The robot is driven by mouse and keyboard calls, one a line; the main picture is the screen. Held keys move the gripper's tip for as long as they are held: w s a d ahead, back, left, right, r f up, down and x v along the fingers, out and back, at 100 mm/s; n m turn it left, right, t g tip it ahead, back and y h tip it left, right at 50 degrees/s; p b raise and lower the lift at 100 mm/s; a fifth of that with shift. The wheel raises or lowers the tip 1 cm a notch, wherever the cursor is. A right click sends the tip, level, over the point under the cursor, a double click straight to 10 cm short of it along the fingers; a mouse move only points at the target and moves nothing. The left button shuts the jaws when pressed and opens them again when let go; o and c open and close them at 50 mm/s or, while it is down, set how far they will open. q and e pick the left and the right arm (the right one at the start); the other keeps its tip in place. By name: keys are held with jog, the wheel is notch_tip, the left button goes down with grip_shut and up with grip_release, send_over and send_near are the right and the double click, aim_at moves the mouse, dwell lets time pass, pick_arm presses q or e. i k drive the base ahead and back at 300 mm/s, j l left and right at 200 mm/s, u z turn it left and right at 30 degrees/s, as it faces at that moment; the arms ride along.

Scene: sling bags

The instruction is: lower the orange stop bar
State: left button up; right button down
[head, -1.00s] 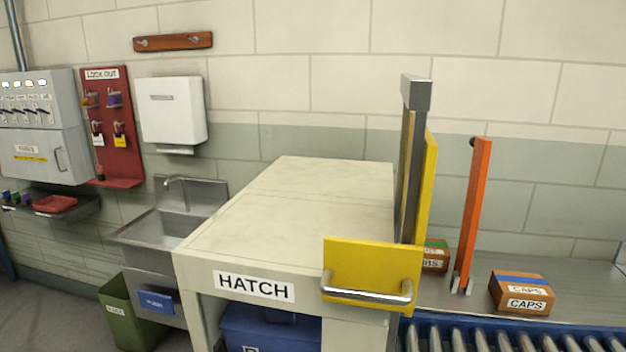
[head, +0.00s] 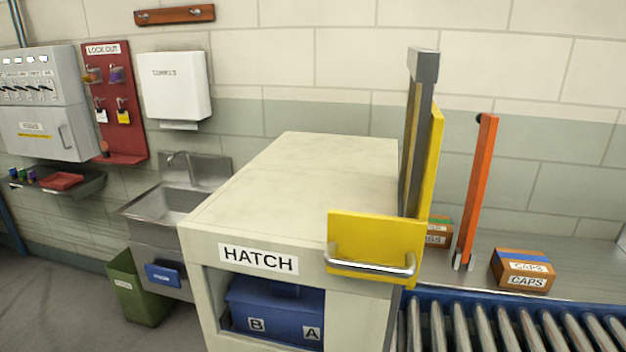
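The orange stop bar (head: 478,190) stands nearly upright at the right, tilted slightly to the right at its top. Its lower end sits in a small grey bracket (head: 463,261) at the far edge of the roller conveyor. A dark knob shows near its top. Neither of my grippers shows in the head view.
A cream hatch cabinet (head: 300,180) with a yellow panel and metal handle (head: 370,268) stands left of the bar. A brown CAPS box (head: 523,270) is right of it; another box (head: 438,232) is behind. Rollers (head: 500,325) run in front. A blue case (head: 275,310) is inside the hatch.

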aim_at(488, 123)
jog(key=l, duration=0.75)
jog(key=i+l, duration=0.1)
jog(key=l, duration=0.65)
jog(key=l+u, duration=0.25)
jog(key=l, duration=0.2)
jog(key=l+u, duration=0.25)
jog(key=l, duration=0.25)
jog(key=k+l+u, duration=0.1)
jog(key=l+u, duration=0.15)
jog(key=l, duration=0.2)
jog(key=k+l+u, duration=0.1)
jog(key=l+u, duration=0.15)
jog(key=l, duration=0.2)
jog(key=u, duration=0.55)
